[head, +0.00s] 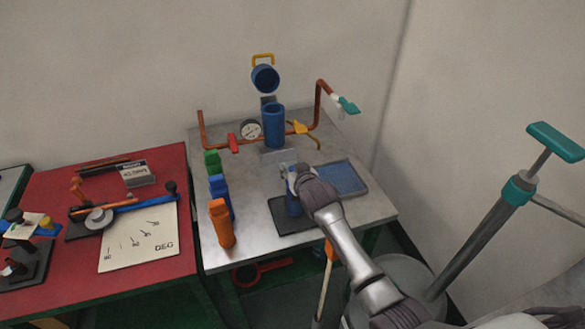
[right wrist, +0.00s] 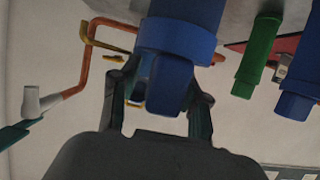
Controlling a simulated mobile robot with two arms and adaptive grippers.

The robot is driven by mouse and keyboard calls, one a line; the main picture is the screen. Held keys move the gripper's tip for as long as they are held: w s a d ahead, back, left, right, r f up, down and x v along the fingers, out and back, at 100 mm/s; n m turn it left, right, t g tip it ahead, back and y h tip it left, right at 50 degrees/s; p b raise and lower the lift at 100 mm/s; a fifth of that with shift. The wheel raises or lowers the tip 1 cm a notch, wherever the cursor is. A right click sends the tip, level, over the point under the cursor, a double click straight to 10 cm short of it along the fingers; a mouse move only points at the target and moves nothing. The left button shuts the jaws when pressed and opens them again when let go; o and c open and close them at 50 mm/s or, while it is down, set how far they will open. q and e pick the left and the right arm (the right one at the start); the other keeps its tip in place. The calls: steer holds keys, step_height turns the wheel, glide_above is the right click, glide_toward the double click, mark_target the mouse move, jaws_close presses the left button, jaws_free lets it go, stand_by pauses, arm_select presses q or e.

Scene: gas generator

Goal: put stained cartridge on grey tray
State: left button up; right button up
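A blue cartridge (head: 293,205) stands upright on or just above a dark grey tray (head: 300,227) on the metal table. My right gripper (head: 294,178) reaches down over its top. In the right wrist view, which looks upside down, my right gripper (right wrist: 165,75) has a finger on each side of the top of the blue cartridge (right wrist: 180,35), and the fingertips appear to press on it. I cannot make out stains on it. A green cartridge (head: 213,163), another blue cartridge (head: 221,195) and an orange cartridge (head: 222,224) stand at the table's left edge. My left gripper is out of view.
A blue-bottomed tray (head: 343,178) lies right of the dark grey tray. Behind are an open blue filter housing (head: 274,125), copper pipes and a gauge (head: 250,130). A red table (head: 80,185) with tools adjoins on the left. A teal-handled lever (head: 555,141) rises on the right.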

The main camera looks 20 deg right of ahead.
steer(key=shift+r, duration=0.2)
steer(key=shift+s, duration=0.4)
steer(key=b+v, duration=0.1)
steer(key=v, duration=1)
steer(key=shift+r, duration=0.2)
steer(key=shift+s, duration=0.1)
